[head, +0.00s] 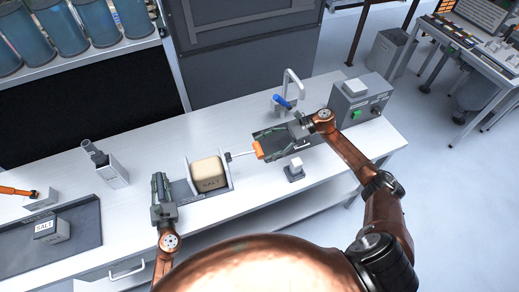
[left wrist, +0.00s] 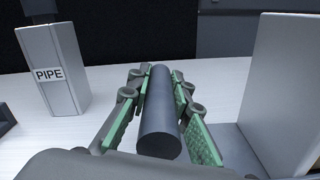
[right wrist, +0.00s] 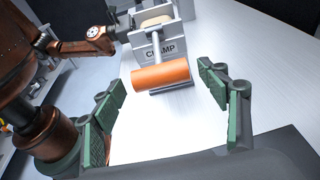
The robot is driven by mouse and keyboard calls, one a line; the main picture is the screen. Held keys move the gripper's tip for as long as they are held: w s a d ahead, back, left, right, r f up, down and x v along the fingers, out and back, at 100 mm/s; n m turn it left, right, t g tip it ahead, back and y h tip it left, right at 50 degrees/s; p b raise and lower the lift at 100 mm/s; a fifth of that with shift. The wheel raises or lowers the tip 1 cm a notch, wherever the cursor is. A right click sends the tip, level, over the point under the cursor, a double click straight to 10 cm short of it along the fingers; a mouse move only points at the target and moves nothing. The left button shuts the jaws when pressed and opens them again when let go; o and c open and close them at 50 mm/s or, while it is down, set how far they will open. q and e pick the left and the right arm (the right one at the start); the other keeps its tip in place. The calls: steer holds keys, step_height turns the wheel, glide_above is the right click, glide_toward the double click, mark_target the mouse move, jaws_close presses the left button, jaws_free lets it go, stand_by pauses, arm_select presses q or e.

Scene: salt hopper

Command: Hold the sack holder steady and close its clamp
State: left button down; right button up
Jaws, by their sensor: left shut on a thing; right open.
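The sack holder (head: 226,175) is a grey open frame on the bench with a tan salt sack (head: 208,175) between its upright plates. My left gripper (head: 160,182) is shut on its dark round handle (left wrist: 158,125), with green pads on both sides; a holder plate (left wrist: 285,85) stands to the right. The clamp's orange grip (right wrist: 162,76) sits on a rod from the end plate labelled CLAMP (right wrist: 142,45). My right gripper (head: 264,143) is open, its fingers on either side of the orange grip's line. The orange grip lies just ahead of the fingertips, apart from both pads.
A PIPE box (head: 113,174) stands behind my left gripper. A dark tray (head: 85,222) with a SALT box (head: 50,230) lies at left. A tap with a blue lever (head: 283,102), a control box (head: 355,103) and a small white-topped block (head: 295,172) stand around my right gripper.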

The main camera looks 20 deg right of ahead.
mark_target(163, 201)
arm_select(q)
steer(key=shift+s+d+f, duration=0.1)
steer(key=shift+s+f, duration=0.1)
steer(key=shift+f, duration=0.5)
arm_select(e)
steer(key=v, duration=1)
arm_select(q)
steer(key=c, duration=2)
jaws_free()
steer(key=shift+w, duration=0.1)
steer(key=o, duration=0.3)
steer(key=shift+w+r, duration=0.1)
steer(key=shift+r, duration=0.15)
arm_select(e)
steer(key=shift+f, duration=0.1)
arm_select(q)
steer(key=s, duration=0.8)
steer(key=s+a, duration=0.1)
steer(key=s, duration=0.3)
